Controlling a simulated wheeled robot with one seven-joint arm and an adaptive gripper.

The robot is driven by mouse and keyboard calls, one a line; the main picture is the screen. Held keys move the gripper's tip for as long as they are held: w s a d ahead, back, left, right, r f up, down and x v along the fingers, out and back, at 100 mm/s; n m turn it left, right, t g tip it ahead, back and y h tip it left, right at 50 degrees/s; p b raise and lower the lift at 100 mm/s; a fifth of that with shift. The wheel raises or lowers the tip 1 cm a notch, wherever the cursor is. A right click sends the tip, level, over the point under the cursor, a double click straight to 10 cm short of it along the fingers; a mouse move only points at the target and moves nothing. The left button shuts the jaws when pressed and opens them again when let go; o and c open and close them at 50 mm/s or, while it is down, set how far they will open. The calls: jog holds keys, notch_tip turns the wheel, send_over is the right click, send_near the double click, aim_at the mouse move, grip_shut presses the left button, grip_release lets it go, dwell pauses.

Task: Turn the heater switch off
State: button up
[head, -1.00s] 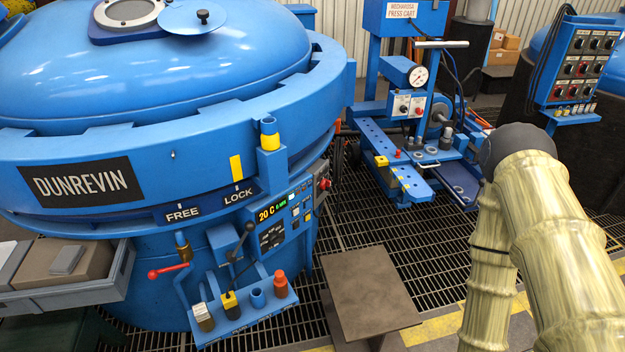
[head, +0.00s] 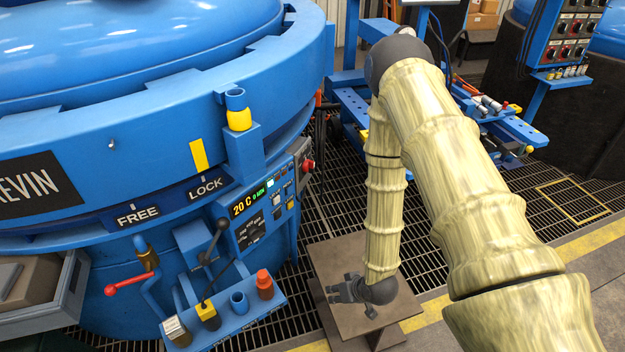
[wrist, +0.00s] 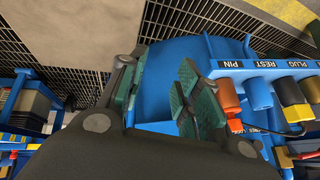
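The blue furnace's control panel (head: 262,208) faces me in the head view, with a lit display (head: 250,198) reading 20 C and 0 MIN. Small buttons and switches sit beside the display; their labels are too small to read, so I cannot tell which is the heater switch. A red knob (head: 307,166) sticks out at the panel's right end. My gripper (head: 345,291) hangs over the brown platform, right of and below the panel. In the wrist view my gripper (wrist: 158,95) is open, its green pads apart with nothing between them.
A blue shelf (head: 222,327) on the furnace front holds an orange-red plug (head: 264,284), also in the wrist view (wrist: 228,98), close to my gripper. Levers (head: 216,245) rise behind it. The brown platform (head: 340,255) stands on grating. A knob board (head: 568,40) is at far right.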

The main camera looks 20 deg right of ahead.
jog(key=w+d+t+y+b, duration=0.1)
jog(key=w+t+b, duration=0.25)
jog(key=w, duration=0.75)
jog(key=n+t+y+b, duration=0.3)
jog(key=n+y+b, duration=0.65)
jog(key=b, duration=0.65)
send_near(309, 166)
jog(key=b+x, duration=0.1)
jog(key=x, duration=0.6)
jog(key=shift+w+f+b, duration=0.3)
jog(key=shift+w, duration=0.05)
jog(key=shift+d+g, duration=0.1)
jog(key=shift+g, duration=0.15)
grip_shut()
